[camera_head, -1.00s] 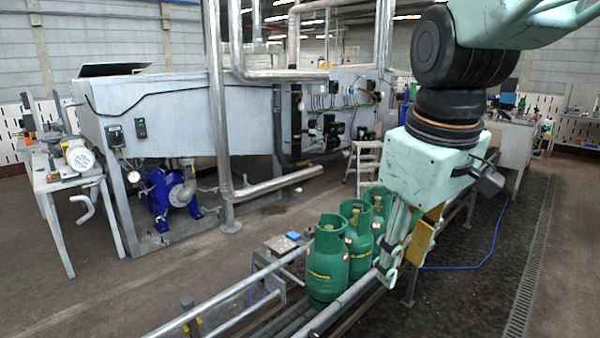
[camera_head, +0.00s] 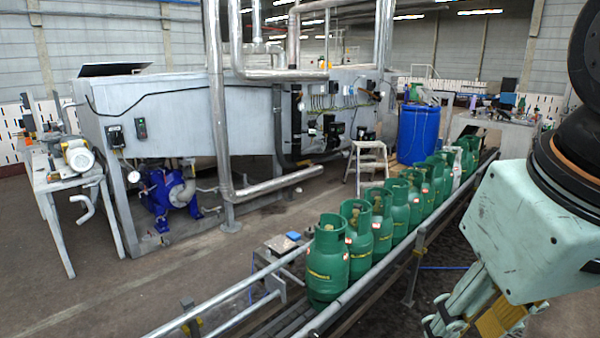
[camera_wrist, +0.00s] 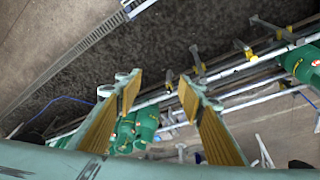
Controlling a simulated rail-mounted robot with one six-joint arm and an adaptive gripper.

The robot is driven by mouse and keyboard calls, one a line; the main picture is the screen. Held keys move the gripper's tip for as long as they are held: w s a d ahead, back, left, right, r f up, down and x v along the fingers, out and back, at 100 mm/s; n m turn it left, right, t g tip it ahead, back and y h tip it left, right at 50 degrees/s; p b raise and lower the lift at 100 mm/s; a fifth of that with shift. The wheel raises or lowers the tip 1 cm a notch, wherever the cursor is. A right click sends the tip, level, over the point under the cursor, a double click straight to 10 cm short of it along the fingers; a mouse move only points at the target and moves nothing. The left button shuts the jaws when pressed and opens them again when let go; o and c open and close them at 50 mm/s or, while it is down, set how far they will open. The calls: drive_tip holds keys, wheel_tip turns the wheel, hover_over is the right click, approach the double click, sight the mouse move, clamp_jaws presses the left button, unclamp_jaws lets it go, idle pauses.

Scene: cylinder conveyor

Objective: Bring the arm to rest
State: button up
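My gripper (camera_head: 462,326) is at the lower right in the head view, to the right of the conveyor and partly cut off by the frame's bottom edge. In the wrist view my gripper (camera_wrist: 160,88) shows two yellow-padded fingers spread wide apart, with nothing held between them. A row of several green gas cylinders (camera_head: 328,262) stands upright on the conveyor, apart from my gripper. Some green cylinders (camera_wrist: 146,122) also show beyond the fingers in the wrist view.
The conveyor rail (camera_head: 352,292) runs diagonally between the cylinders and my arm. A blue barrel (camera_head: 418,134) and a step stool (camera_head: 370,162) stand behind the row. A large grey machine (camera_head: 180,120) fills the left. The dark floor right of the conveyor is clear.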

drive_tip(key=shift+s+d+f+m, duration=0.15)
drive_tip(key=shift+s+m, duration=0.1)
drive_tip(key=shift+s, duration=0.4)
drive_tip(key=shift+s+f+m, duration=0.1)
drive_tip(key=shift+s+m, duration=0.1)
drive_tip(key=shift+s, duration=0.4)
drive_tip(key=shift+s+d+f+m, duration=0.15)
drive_tip(key=shift+s+m, duration=0.1)
drive_tip(key=shift+s, duration=0.4)
drive_tip(key=shift+o, duration=0.7)
drive_tip(key=shift+w+a, duration=0.1)
idle(1.4)
